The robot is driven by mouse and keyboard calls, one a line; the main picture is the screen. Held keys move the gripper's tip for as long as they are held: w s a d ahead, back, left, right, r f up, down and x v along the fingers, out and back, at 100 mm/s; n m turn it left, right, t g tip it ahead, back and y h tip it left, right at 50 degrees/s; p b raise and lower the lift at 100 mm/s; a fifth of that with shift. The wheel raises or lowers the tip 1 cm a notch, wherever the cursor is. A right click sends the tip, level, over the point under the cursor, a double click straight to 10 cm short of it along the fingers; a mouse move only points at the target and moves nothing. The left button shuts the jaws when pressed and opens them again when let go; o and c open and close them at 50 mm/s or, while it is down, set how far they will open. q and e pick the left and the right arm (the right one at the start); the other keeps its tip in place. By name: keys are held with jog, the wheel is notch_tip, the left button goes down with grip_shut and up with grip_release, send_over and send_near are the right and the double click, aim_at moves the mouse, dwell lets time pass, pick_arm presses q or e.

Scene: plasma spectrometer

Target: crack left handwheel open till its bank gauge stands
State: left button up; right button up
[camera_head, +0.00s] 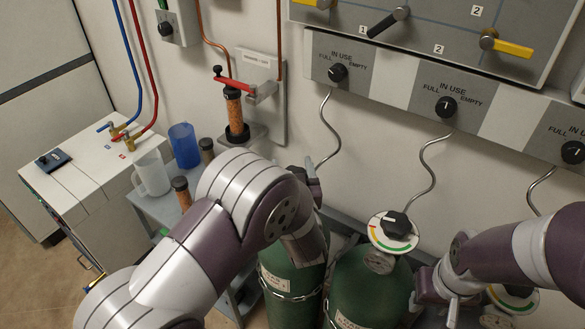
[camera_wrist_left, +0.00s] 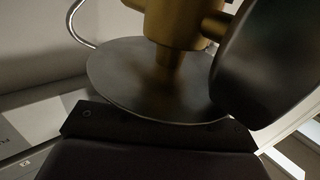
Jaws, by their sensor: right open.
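Three green gas cylinders stand in a row; the left one (camera_head: 290,285) is partly behind my left arm. Its handwheel is hidden in the head view. My left gripper (camera_head: 311,184) is at its top, mostly covered by my own arm. In the left wrist view, a brass valve body (camera_wrist_left: 180,22), a grey disc (camera_wrist_left: 130,85) and a dark rounded part (camera_wrist_left: 268,60), perhaps a gauge, are close to my gripper's dark body. The fingertips and any grip are hidden. My right gripper (camera_head: 440,289) is open beside the middle cylinder (camera_head: 368,292).
The middle cylinder's black handwheel (camera_head: 397,225) sits over a coloured dial plate. Wall dials marked FULL and EMPTY, the leftmost (camera_head: 337,72) included, are above with curly tubes below. A blue jug (camera_head: 184,146) and a clear jug (camera_head: 151,175) stand left.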

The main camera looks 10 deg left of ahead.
pick_arm(q)
jog(key=n+g+y, duration=0.1)
jog(key=y, duration=0.1)
jog(key=shift+n+y, duration=0.3)
jog(key=shift+n, duration=0.1)
jog(key=shift+s+a+n+g+y, duration=0.15)
jog(key=shift+a+n+g+y, duration=0.05)
jog(key=shift+n+g+y, duration=1)
jog(key=shift+s+a+n+g+y, duration=0.15)
jog(key=shift+n+g+y, duration=0.75)
jog(key=shift+y, duration=0.5)
jog(key=o, duration=1)
